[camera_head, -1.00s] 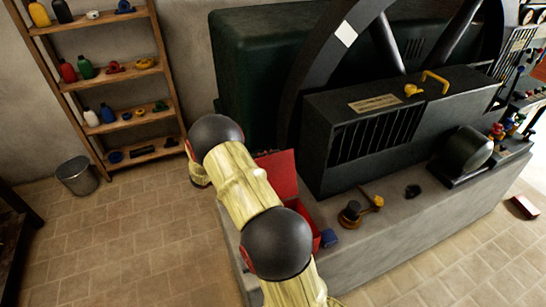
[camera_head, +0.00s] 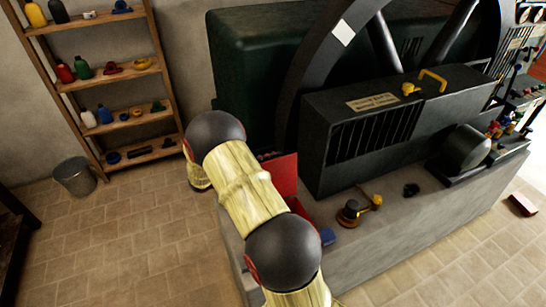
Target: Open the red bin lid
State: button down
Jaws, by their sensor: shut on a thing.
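The red bin sits on the grey plinth and is mostly hidden behind my arm. A flat red panel, which looks like its lid (camera_head: 285,178), stands raised beside my arm, against the left end of the dark machine housing. How far it is tilted I cannot tell, and the bin's opening is covered by my arm. My arm of pale yellow links and black round joints reaches up from the bottom middle. Its far end bends down at the left, and my gripper is hidden behind it.
A small blue block (camera_head: 327,236) and a brass-and-black piece (camera_head: 350,212) lie on the plinth (camera_head: 400,222) right of my arm. The slatted machine housing (camera_head: 395,115) stands close behind. A metal bucket (camera_head: 75,177) and wooden shelf (camera_head: 140,115) are left; floor between is clear.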

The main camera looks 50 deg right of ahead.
jog(key=shift+s+f, duration=0.1)
jog(key=shift+f, duration=0.15)
jog(key=c, duration=1.9)
grip_release()
jog(key=shift+r, duration=0.15)
jog(key=v, duration=1.2)
jog(key=shift+a, duration=0.1)
jog(key=shift+b+v, duration=0.8)
jog(key=shift+v, duration=3.7)
